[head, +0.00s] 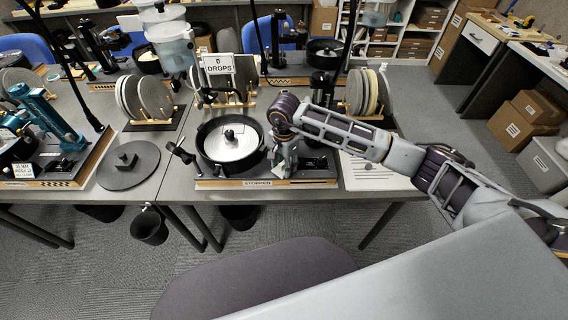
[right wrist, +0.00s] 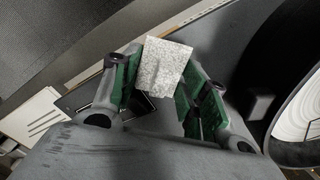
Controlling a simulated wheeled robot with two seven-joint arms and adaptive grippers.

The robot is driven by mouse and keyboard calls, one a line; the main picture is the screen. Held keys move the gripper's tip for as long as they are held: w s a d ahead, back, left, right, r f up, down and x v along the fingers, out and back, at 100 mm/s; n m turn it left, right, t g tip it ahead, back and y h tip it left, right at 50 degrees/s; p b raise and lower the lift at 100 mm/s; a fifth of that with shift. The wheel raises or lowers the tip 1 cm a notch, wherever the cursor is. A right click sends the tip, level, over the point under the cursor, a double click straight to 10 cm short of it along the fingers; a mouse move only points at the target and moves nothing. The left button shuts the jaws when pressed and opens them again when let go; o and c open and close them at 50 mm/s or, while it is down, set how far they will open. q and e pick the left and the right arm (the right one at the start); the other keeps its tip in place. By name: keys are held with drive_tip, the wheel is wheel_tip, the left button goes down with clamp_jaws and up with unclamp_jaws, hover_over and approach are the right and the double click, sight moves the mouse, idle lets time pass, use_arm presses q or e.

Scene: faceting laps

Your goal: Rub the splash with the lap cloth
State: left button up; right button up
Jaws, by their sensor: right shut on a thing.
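My right gripper (head: 285,165) points down at the right side of the middle faceting machine, just right of its round black pan (head: 203,152). In the right wrist view its green-padded fingers (right wrist: 160,92) are shut on a small pale speckled piece (right wrist: 165,62), which looks like the lap cloth. The cloth sticks out past the fingertips. In the head view the gripper and arm hide it. I cannot make out the splash in either view. My left gripper is not in view.
The pan holds a pale lap (head: 232,150); the machine's base label (head: 257,184) reads STOPPED. A sign (head: 218,63) reads 0 DROPS. A dark round lap (head: 128,170) lies at left. Racks of laps (head: 148,97) stand behind.

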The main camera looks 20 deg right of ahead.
drive_tip(key=shift+f+b, duration=0.5)
drive_tip(key=shift+f, duration=0.1)
idle(0.3)
drive_tip(key=shift+w+a+b, duration=0.25)
drive_tip(key=shift+a+b, duration=0.1)
drive_tip(key=shift+a, duration=0.45)
drive_tip(key=shift+w+a+b, duration=0.2)
drive_tip(key=shift+a+b, duration=0.15)
drive_tip(key=shift+a, duration=0.45)
drive_tip(key=shift+d, duration=0.1)
drive_tip(key=shift+s+d+f+b, duration=0.1)
drive_tip(key=shift+s+d+b, duration=0.15)
drive_tip(key=shift+d, duration=0.5)
drive_tip(key=shift+s+d+b, duration=0.1)
drive_tip(key=shift+s+d, duration=0.15)
drive_tip(key=shift+d, duration=0.5)
drive_tip(key=shift+a, duration=0.15)
